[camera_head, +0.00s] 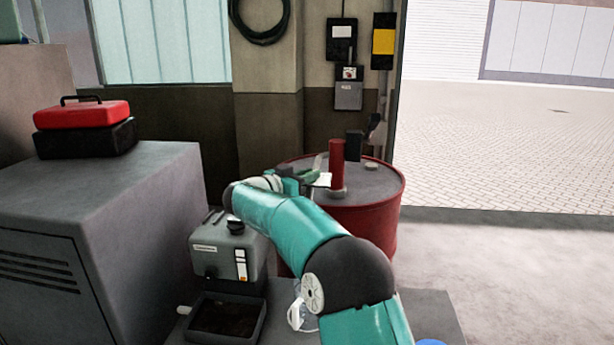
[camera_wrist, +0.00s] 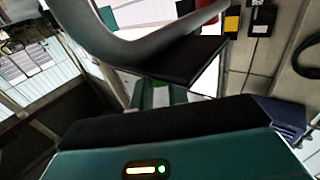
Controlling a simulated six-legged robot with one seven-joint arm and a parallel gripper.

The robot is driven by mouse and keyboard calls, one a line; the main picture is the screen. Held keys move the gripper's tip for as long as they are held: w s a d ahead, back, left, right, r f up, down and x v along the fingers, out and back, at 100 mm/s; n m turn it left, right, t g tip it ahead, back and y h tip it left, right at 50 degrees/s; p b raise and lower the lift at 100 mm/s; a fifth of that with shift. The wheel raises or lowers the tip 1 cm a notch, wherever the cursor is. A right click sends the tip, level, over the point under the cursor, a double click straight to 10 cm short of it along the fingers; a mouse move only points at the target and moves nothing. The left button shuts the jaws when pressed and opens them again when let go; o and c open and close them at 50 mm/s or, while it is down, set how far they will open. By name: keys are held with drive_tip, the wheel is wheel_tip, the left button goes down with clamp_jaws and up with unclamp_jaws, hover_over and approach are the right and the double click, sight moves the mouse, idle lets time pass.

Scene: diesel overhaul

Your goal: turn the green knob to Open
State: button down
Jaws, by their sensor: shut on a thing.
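My gripper (camera_head: 302,182) is at the end of my teal arm, reaching over the top of the red drum (camera_head: 360,235), just left of an upright red cylinder (camera_head: 337,160). In the wrist view a green piece (camera_wrist: 160,96) shows between my dark jaws; it looks like the green knob. My gripper is shut on it. The knob's marking and its turned position cannot be read. In the head view my own arm and gripper hide most of the knob.
A grey canister (camera_head: 230,247) stands behind a dark tray (camera_head: 225,318) left of my arm. A red toolbox (camera_head: 82,114) sits on a grey cabinet (camera_head: 110,220). A dark block (camera_head: 354,146) stands behind the drum top. Open floor lies to the right.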

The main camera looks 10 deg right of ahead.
drive_tip(key=shift+d+f, duration=0.1)
drive_tip(key=c, duration=1.4)
unclamp_jaws()
drive_tip(key=shift+w, duration=0.1)
drive_tip(key=shift+o, duration=0.2)
drive_tip(key=v, duration=1.4)
